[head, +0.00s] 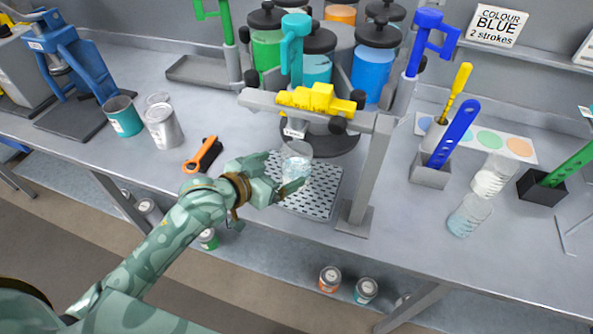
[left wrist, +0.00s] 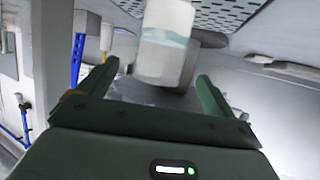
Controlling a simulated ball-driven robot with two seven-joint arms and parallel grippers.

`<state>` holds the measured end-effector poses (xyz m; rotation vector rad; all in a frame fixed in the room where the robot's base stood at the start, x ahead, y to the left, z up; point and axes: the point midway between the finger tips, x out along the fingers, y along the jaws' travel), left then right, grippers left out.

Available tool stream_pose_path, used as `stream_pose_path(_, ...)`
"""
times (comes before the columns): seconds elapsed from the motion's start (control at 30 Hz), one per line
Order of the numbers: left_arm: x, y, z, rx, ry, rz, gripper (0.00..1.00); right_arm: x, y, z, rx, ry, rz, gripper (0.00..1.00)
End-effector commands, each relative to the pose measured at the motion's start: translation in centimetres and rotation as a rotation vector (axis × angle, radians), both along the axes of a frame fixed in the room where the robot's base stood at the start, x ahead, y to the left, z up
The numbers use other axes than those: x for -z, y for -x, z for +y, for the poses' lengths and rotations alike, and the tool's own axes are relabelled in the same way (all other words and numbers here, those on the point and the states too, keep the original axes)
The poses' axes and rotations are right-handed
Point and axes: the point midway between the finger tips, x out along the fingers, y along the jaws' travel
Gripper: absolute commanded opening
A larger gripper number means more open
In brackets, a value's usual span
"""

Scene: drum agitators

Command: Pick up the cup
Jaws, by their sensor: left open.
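A clear cup (head: 297,164) stands on the perforated drip tray (head: 318,200) under the dispenser's nozzle in the head view. My left gripper (head: 284,179) is open at the near-left side of the cup. In the left wrist view, the cup (left wrist: 165,42) shows pale content and lies ahead between the two spread fingers (left wrist: 157,78), around or just beyond their tips. I cannot tell whether a finger touches it. My right gripper is not in view.
The dispenser's grey post (head: 370,170) stands right of the tray, with a yellow valve (head: 318,99) above. Clear cups (head: 470,214) and a blue paddle (head: 455,135) stand to the right.

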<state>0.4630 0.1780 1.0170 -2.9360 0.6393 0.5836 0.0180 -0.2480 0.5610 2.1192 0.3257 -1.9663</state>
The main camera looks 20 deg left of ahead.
Motion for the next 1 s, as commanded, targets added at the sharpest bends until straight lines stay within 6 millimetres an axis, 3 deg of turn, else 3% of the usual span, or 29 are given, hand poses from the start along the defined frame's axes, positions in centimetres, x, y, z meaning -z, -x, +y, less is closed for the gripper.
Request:
stream_pose_path(0.5,3.6,-5.4,-2.3,-0.001,-0.001,0.001,0.91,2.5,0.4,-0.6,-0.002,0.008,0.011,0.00)
stream_pose_path(0.8,3.6,-6.1,-2.7,0.000,-0.003,0.000,0.91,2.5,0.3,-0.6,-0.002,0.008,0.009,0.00)
stream_pose_path(0.83,3.6,-6.1,-2.7,0.000,-0.003,0.000,0.88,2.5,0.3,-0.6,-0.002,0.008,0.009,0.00)
stream_pose_path(1.0,3.7,-6.1,-2.6,0.000,-0.003,0.001,0.41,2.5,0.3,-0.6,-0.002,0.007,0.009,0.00)
